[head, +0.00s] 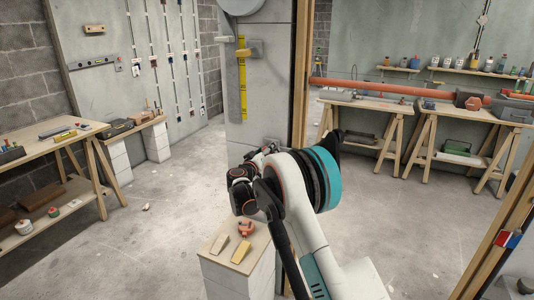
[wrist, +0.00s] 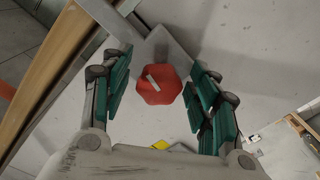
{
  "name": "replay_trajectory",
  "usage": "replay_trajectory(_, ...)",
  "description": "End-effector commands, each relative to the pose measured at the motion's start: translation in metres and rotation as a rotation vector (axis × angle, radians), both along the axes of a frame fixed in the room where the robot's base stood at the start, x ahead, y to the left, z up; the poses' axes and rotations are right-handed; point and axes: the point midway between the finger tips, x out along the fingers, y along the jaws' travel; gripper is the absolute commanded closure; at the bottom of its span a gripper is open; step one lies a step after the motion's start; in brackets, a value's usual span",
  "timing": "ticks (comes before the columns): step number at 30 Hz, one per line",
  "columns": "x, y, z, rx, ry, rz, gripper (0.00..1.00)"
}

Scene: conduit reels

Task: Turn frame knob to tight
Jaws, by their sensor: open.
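In the wrist view, a red six-sided knob (wrist: 158,88) with a pale pointer mark sits on a grey metal bracket (wrist: 158,45) against the pale wall. I take it to be the frame knob. My gripper (wrist: 160,92) is open, with one green-padded finger on each side of the knob. Gaps show between the pads and the knob, so it is not held. No tight or loose label can be read. In the head view, my arm covers the knob, and my gripper (head: 262,150) shows only in part in front of the grey pillar.
A wooden post (head: 301,75) stands close beside the pillar (head: 270,95). A small stand (head: 238,247) below my arm holds wooden blocks and an orange object. An orange pipe (head: 390,90) runs across at right. A workbench (head: 50,140) stands at left. Open floor lies between.

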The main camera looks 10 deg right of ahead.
Motion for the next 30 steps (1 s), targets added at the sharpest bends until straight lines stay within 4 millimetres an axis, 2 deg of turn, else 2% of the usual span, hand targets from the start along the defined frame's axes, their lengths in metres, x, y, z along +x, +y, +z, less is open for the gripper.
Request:
replay_trajectory(5,-0.015,0.013,0.001,0.0,0.0,0.004,0.45)
replay_trajectory(18,-0.083,0.059,0.001,0.0,0.0,0.002,0.45)
replay_trajectory(24,-0.096,0.068,0.001,0.0,0.0,0.0,0.45)
replay_trajectory(30,-0.097,0.069,0.001,0.0,0.001,-0.001,0.45)
